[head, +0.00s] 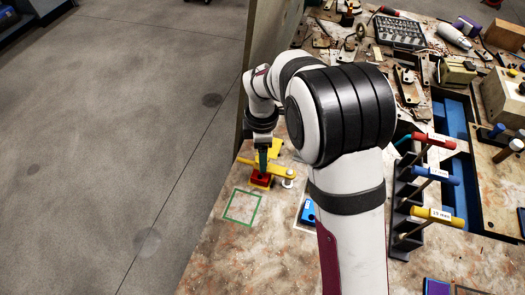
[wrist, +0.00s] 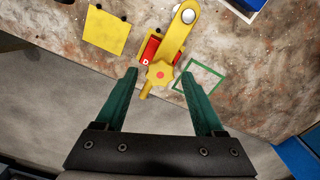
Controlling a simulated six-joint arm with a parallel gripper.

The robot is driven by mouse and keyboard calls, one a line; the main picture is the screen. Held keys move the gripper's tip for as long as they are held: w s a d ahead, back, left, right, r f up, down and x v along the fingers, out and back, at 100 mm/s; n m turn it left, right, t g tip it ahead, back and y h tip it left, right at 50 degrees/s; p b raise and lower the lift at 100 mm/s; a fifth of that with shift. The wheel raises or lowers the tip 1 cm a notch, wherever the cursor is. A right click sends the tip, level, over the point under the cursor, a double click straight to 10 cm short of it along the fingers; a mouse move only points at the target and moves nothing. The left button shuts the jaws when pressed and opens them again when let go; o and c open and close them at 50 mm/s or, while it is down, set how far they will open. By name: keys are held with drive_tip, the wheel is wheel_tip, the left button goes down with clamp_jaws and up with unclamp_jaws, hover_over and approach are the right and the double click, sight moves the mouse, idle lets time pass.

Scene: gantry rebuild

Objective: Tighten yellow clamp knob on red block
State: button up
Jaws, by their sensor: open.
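The yellow clamp knob (wrist: 159,75) is star-shaped with a small red centre. It sits at the end of a yellow clamp arm (wrist: 178,35) that reaches over the red block (wrist: 151,48). The red block (head: 260,180) shows in the head view near the table's left edge, beside the yellow clamp (head: 280,169). My gripper (wrist: 160,72) is open, its two green fingers on either side of the knob in the wrist view, with gaps to both. In the head view my gripper (head: 263,160) points down above the red block. I cannot tell its exact height over the knob.
A green square outline (head: 243,206) is on the table near the block. A yellow plate (wrist: 106,31) lies beside the clamp. A dark rack with red, blue and yellow-handled tools (head: 408,205) stands to the right. Tools and parts crowd the back.

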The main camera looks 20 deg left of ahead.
drive_tip(key=shift+f, duration=0.25)
clamp_jaws()
drive_tip(key=shift+m, duration=0.4)
